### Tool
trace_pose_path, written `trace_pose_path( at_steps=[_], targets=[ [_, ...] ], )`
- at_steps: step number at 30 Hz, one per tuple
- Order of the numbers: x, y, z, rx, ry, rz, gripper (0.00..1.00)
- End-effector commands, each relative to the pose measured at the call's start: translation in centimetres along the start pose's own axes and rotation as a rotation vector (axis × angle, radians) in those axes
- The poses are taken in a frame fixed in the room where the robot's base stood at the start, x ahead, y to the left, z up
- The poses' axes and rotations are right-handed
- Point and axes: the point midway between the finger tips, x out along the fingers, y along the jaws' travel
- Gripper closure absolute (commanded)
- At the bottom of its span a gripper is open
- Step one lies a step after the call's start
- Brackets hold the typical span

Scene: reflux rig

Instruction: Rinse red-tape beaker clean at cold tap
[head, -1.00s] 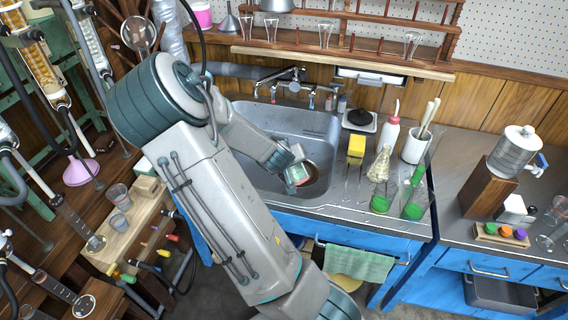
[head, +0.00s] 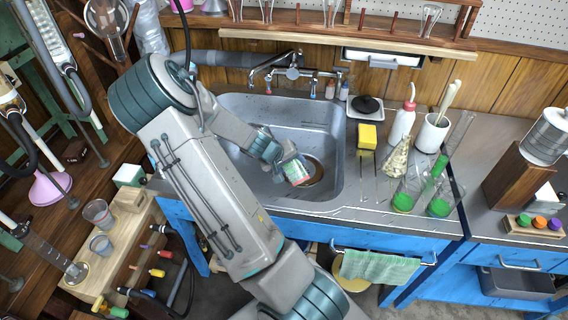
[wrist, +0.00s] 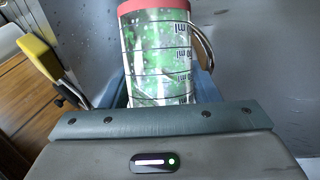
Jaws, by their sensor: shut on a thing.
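The red-tape beaker (head: 296,172) is held low in the sink in the head view, tilted, just left of the drain. In the wrist view the beaker (wrist: 157,60) is clear with dark graduations, a red band at its end, and green smears and specks on its wall. My gripper (head: 283,162) is shut on the beaker; its jaws (wrist: 160,95) are partly hidden behind the beaker in the wrist view. The tap fixture (head: 292,74) stands at the back of the sink, behind and above the beaker. No water stream shows.
The sink (head: 330,140) has walls around the gripper. Right of it are a yellow sponge (head: 367,136), a wash bottle (head: 403,124), a white pot (head: 432,134) and flasks with green liquid (head: 405,198). A wooden rack (head: 120,240) is at left.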

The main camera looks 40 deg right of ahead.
Motion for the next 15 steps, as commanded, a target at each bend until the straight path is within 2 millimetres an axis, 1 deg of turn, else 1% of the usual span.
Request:
trace_pose_path(
  at_steps=[3, 15],
  targets=[
    [0.25, -0.11, 0.06, -0.006, -0.009, 0.003, 0.75],
    [-0.33, 0.28, -0.25, -0.062, -0.082, 0.027, 0.75]
  ],
)
